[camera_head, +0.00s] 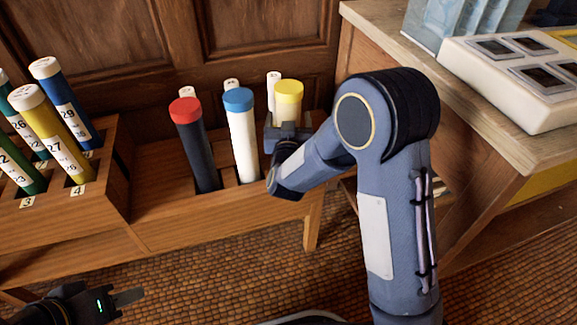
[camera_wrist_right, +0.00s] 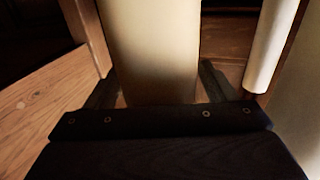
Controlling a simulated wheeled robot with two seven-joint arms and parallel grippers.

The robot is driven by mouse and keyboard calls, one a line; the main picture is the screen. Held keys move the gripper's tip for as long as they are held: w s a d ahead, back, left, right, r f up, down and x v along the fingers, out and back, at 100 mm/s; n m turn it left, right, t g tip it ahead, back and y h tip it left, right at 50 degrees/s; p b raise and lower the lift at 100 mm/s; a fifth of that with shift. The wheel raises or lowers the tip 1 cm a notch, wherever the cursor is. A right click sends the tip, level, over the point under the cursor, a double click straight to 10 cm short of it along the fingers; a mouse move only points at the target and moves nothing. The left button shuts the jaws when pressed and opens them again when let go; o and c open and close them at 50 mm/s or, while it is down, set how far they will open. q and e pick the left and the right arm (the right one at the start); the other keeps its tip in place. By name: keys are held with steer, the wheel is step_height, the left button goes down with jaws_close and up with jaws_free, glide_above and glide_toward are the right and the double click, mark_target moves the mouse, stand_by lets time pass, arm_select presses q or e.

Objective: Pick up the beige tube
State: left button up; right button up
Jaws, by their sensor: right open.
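In the right wrist view the beige tube (camera_wrist_right: 152,50) fills the middle, between the two fingers of my right gripper (camera_wrist_right: 158,88). These fingers are open, one on each side of the tube; I cannot tell whether either touches it. My left gripper (camera_head: 122,298) is low at the bottom left of the head view, away from the tubes; its finger opening cannot be made out.
In the rack (camera_head: 165,215), a white tube with a blue cap (camera_head: 243,145) and a dark tube with a red cap (camera_head: 192,150) stand left of the beige tube. Several labelled tubes fill the left section. A wooden desk (camera_head: 440,110) is at right.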

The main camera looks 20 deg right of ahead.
steer(key=c, duration=1.3)
